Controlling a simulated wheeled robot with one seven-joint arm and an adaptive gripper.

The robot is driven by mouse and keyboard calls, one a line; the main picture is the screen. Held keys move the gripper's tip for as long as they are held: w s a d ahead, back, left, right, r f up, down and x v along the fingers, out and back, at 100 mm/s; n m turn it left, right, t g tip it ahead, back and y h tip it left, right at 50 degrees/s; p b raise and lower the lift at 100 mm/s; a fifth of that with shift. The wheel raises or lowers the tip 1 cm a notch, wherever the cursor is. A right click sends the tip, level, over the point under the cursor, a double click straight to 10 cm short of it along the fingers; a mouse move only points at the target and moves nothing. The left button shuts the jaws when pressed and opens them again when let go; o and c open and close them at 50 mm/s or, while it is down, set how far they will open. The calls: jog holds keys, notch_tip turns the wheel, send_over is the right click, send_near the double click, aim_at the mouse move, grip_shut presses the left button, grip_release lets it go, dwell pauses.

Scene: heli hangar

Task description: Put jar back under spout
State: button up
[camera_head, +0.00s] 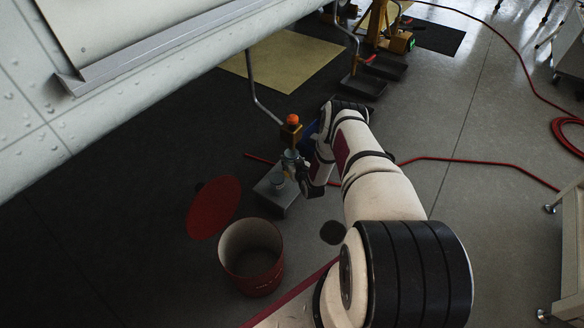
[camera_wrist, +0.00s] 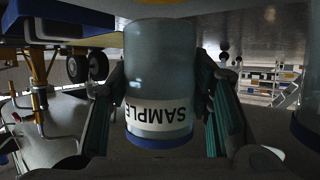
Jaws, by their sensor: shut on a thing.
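My gripper (camera_wrist: 162,115) is shut on a clear jar (camera_wrist: 160,72), with one dark green finger pad on each side. The jar has a white SAMPLE label that reads upside down and a blue band at its lower end in the wrist view. In the head view my gripper (camera_head: 302,176) is beside the spout assembly, a brass block (camera_head: 291,132) with an orange ball on a bent grey pipe. The held jar is small and partly hidden there. I cannot tell whether it is directly beneath the spout or touching the grey platform (camera_head: 272,202) below.
An open red drum (camera_head: 252,262) stands in front, with a red lid (camera_head: 214,207) beside it. The grey aircraft surface (camera_head: 120,70) overhangs at upper left. A red hose (camera_head: 480,160) runs across the floor. A cart (camera_head: 572,250) stands at the right edge.

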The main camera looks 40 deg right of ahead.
jog(key=shift+s+f+b, duration=0.1)
jog(key=shift+f+b, duration=0.4)
jog(key=shift+f, duration=0.8)
jog(key=shift+f, duration=0.2)
jog(key=o, duration=0.9)
jog(key=shift+r, duration=0.15)
jog(key=p+v, duration=0.5)
jog(key=v, duration=0.7)
